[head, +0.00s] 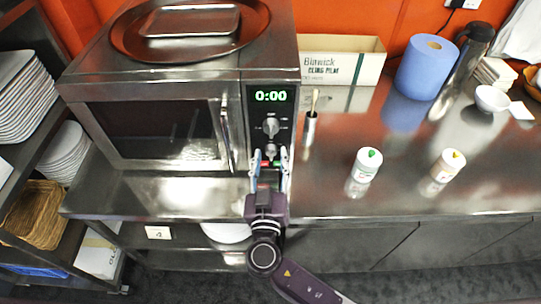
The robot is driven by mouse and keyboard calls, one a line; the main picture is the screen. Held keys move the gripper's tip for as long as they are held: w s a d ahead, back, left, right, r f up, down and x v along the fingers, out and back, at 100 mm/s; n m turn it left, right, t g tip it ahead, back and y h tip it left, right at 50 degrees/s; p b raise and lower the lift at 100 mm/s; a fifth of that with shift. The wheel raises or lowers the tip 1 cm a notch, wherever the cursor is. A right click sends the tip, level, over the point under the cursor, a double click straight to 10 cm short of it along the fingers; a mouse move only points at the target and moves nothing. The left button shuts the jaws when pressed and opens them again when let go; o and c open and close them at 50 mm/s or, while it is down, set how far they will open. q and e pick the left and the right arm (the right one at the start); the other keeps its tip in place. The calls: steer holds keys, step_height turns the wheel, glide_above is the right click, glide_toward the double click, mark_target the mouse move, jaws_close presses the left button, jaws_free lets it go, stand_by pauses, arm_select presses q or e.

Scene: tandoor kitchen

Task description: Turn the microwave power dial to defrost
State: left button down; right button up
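The steel microwave (150,130) stands on the counter at the left, its door shut. Its control panel shows a green 0:00 display (271,96), an upper dial (271,126) and a lower dial (274,152). The dial labels are too small to read, so I cannot tell which one sets power. My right gripper (271,154) is in front of the lower panel, fingers apart on either side of the lower dial. I cannot tell whether they touch it. Small red and green marks below that dial are partly hidden by the gripper. My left gripper is out of view.
A round tray (122,38) lies on the microwave. A brush in a steel holder (309,133) stands close right of the panel. Two shaker bottles (367,164) (448,165), a cling film box (368,66) and a blue roll (426,68) are farther right.

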steer(key=c, duration=0.4)
jaws_close()
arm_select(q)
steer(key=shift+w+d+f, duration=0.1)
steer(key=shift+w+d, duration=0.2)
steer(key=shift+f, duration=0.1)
